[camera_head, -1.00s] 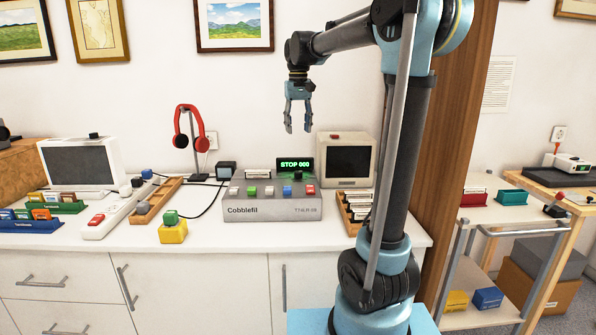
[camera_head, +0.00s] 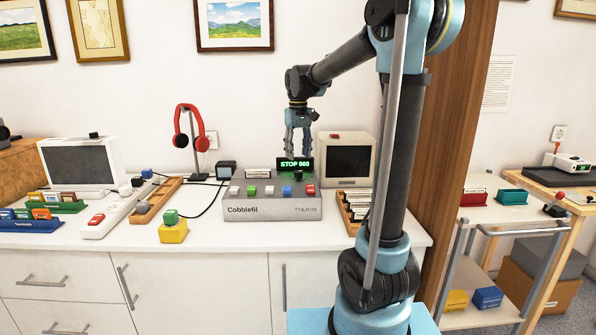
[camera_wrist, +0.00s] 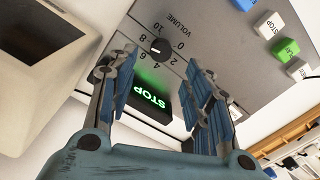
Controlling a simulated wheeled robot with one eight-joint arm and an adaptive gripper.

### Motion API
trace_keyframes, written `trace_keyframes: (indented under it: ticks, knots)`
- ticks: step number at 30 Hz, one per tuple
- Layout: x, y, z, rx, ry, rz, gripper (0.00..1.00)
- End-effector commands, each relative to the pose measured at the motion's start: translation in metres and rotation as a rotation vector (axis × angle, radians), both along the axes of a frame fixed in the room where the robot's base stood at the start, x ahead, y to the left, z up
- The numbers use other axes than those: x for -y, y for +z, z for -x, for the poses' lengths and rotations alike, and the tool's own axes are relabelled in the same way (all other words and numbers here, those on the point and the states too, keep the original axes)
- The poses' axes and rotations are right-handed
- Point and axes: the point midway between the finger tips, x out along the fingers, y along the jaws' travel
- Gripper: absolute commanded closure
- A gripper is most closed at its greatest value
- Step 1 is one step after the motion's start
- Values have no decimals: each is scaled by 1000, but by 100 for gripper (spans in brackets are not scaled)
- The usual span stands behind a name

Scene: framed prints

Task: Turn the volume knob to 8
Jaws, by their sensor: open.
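The grey Cobblefil device (camera_head: 265,208) stands on the white counter. Its black volume knob (camera_wrist: 159,47) shows in the wrist view, ringed by numbers from 0 to 10. A pale mark on the knob seems to face the 6 side, but it is too small to be sure. The lit green STOP display (camera_head: 294,165) stands at the device's back edge. My gripper (camera_head: 298,153) is open and empty, pointing down above the back of the device. In the wrist view its blue fingers (camera_wrist: 163,66) are apart, on either side of the knob in the picture, not touching it.
A small monitor (camera_head: 346,160) stands close behind on the right, and a wooden tray (camera_head: 356,205) lies right of the device. Coloured buttons (camera_head: 270,190) line the device top. Red headphones (camera_head: 191,127) hang on a stand to the left.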

Motion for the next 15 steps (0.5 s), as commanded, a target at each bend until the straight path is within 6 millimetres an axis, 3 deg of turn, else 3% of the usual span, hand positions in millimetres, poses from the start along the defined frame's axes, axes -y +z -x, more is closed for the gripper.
trace_keyframes:
  ticks: [6,15]
  knots:
    - [0,-36,0,0,0,0,54]
    - [0,-66,0,0,0,0,54]
